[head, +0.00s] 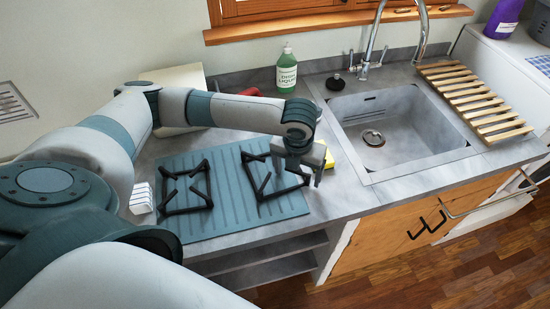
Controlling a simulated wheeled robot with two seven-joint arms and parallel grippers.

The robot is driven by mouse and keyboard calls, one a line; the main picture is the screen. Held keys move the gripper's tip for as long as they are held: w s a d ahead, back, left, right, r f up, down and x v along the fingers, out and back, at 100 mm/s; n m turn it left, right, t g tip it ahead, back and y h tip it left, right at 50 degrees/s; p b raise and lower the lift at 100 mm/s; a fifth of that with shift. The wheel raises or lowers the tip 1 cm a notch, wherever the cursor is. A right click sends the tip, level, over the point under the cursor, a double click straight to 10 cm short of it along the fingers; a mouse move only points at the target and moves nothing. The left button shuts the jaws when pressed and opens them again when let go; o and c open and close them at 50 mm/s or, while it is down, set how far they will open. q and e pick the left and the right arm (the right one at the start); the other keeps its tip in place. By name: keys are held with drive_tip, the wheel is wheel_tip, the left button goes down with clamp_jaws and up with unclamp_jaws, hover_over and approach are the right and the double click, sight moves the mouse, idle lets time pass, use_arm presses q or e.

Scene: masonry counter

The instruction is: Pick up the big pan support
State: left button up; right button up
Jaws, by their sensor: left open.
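Two black pan supports lie on a blue-grey ribbed mat (226,205) on the counter. The right pan support (262,186) looks a little larger than the left pan support (189,208); I cannot be sure which is the big one. My left arm reaches across from the left above the mat. My left gripper (305,171) points down, open, over the right end of the right pan support and partly hides it. I cannot tell whether the fingers touch it. My right gripper is out of view.
A yellow sponge (329,159) is just behind my left gripper. The sink (408,130) and a wooden slatted rack (473,101) are to the right. A green soap bottle (286,68) stands at the back. A small white object (141,199) is left of the mat.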

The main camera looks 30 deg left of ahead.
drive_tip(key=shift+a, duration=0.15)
use_arm(q)
drive_tip(key=c, duration=1.5)
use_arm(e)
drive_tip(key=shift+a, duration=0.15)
use_arm(q)
drive_tip(key=shift+r, duration=0.1)
